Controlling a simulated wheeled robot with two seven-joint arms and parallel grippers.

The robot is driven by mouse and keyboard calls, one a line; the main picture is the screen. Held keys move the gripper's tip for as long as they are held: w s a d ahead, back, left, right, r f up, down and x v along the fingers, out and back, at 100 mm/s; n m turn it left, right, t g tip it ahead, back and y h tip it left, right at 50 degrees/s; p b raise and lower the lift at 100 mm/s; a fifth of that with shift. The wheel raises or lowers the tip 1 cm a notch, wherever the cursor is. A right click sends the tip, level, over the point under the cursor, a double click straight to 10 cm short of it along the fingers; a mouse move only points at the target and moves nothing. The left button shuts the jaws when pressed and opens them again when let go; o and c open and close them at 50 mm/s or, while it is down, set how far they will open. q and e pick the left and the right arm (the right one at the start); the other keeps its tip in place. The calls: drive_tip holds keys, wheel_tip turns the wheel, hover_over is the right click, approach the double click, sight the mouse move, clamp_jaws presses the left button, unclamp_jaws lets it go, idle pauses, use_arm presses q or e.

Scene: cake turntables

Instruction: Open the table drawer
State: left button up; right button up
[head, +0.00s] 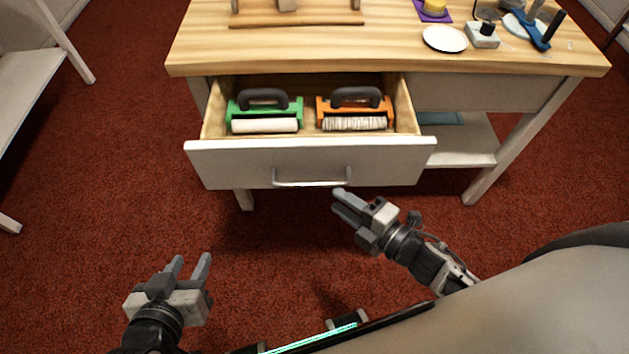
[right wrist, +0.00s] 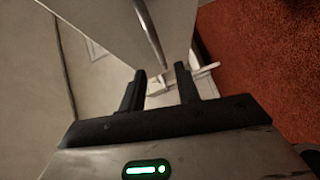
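The table drawer (head: 310,164) is pulled out in the head view, with its inside showing. Its front is white and carries a silver bar handle (head: 312,183). My right gripper (head: 340,200) is just below the right end of the handle. In the right wrist view its two fingers (right wrist: 160,85) stand apart with nothing between them, and the handle (right wrist: 150,35) shows beyond the fingertips. My left gripper (head: 190,262) is open and empty, low at the left over the carpet, away from the drawer.
The drawer holds a green roller tool (head: 265,112) and an orange roller tool (head: 355,110). The wooden tabletop (head: 300,50) bears a white plate (head: 445,39) and several small items. A lower shelf (head: 465,145) is at the right. Red carpet (head: 110,150) is clear at the left.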

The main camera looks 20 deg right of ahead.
sight(314, 184)
drive_tip(key=x, duration=0.8)
drive_tip(key=shift+w, duration=0.1)
clamp_jaws()
drive_tip(key=shift+a, duration=0.1)
